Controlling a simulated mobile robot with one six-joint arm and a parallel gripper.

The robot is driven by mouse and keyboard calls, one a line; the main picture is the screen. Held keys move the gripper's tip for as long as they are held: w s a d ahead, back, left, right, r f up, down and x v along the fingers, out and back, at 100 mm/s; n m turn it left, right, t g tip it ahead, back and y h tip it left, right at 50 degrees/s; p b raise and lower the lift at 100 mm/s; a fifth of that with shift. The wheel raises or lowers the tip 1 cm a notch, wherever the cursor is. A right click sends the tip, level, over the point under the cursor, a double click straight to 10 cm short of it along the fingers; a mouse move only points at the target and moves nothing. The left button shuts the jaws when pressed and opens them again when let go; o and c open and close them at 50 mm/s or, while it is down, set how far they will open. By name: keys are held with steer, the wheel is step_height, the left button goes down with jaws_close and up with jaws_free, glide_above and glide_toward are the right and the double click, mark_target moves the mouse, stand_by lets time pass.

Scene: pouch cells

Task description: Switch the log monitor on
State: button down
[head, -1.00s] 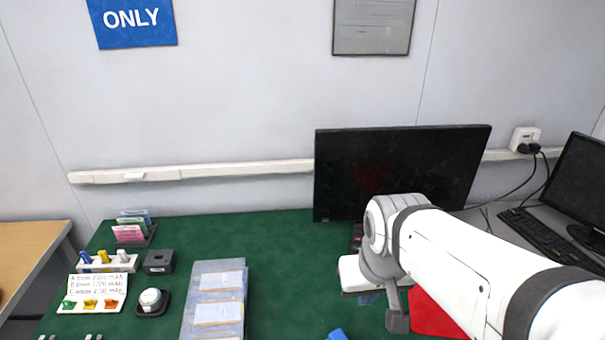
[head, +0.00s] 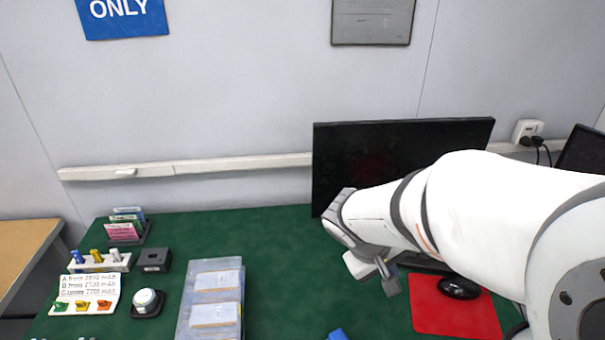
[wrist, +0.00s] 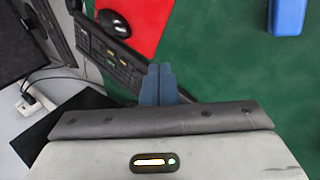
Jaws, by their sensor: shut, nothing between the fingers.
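A large black monitor (head: 350,150) stands at the back of the green desk, against the wall. Its screen is dark, with only a faint reddish reflection. My arm covers its lower right part, and no power button can be made out. My gripper shows in the wrist view (wrist: 160,70) with its two blue-grey fingers together and nothing between them. In the head view, the white hand is in front of the monitor's lower part, and the fingers are mostly hidden. I cannot tell whether they touch anything.
A red mat (head: 425,308) with a black mouse (head: 459,287) lies right of the hand; a keyboard (wrist: 108,58) is beside it. A second dark monitor (head: 583,150) stands at right. A clear box (head: 214,263) and small holders are at left. The desk's middle is mostly clear.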

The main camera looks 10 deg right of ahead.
mark_target(324, 216)
steer(key=w+a+f+n+t, duration=0.2)
steer(key=w+f+n, duration=0.1)
steer(key=w+f, duration=0.1)
steer(key=w+a+f+n+t, duration=0.3)
steer(key=w+f, duration=0.1)
steer(key=w, duration=0.3)
steer(key=w+a+f+n+t+b, duration=0.1)
steer(key=w+a+f+n+t, duration=0.2)
steer(key=w, duration=0.3)
steer(key=shift+w+a+f+n, duration=0.1)
steer(key=shift+f+n, duration=0.45)
steer(key=shift+n, duration=0.05)
steer(key=shift+r, duration=0.1)
steer(key=shift+w, duration=0.3)
steer(key=w+p, duration=0.3)
steer(key=w, duration=0.3)
steer(key=shift+w, duration=1.1)
steer(key=shift+w+b, duration=0.1)
steer(key=shift+b, duration=0.35)
